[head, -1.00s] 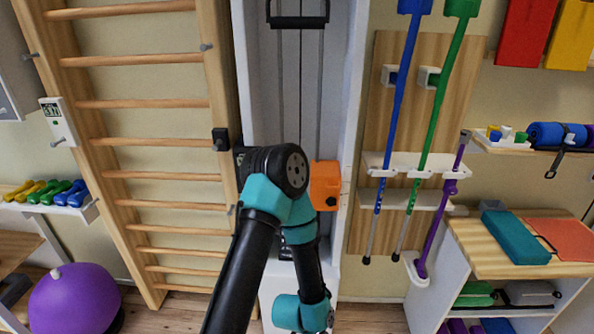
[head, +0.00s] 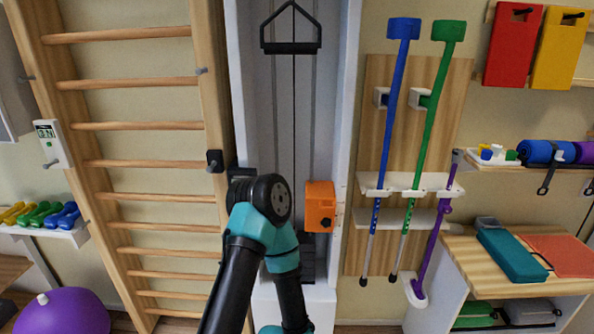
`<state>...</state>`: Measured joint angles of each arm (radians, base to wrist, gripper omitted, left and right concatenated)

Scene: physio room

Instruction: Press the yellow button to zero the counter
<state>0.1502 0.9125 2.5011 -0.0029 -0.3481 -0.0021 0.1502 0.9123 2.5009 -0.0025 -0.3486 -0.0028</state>
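A white counter box (head: 49,143) with a small greenish display is fixed at the left edge of the wooden wall bars. Its digits are too small to read surely. A grey peg or knob sticks out low on or beside it. I cannot make out a yellow button on it or elsewhere. One of my arms rises from the bottom middle and bends back down, in front of the cable machine. Its gripper is below the picture edge. My other gripper is not in view either.
Wall bars (head: 137,165) fill the left. A cable machine with a black handle (head: 291,47) and orange box (head: 320,206) stands in the middle. Crutches (head: 392,115) hang to the right. Dumbbells (head: 40,214) lie on a left shelf, above a purple ball (head: 62,312).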

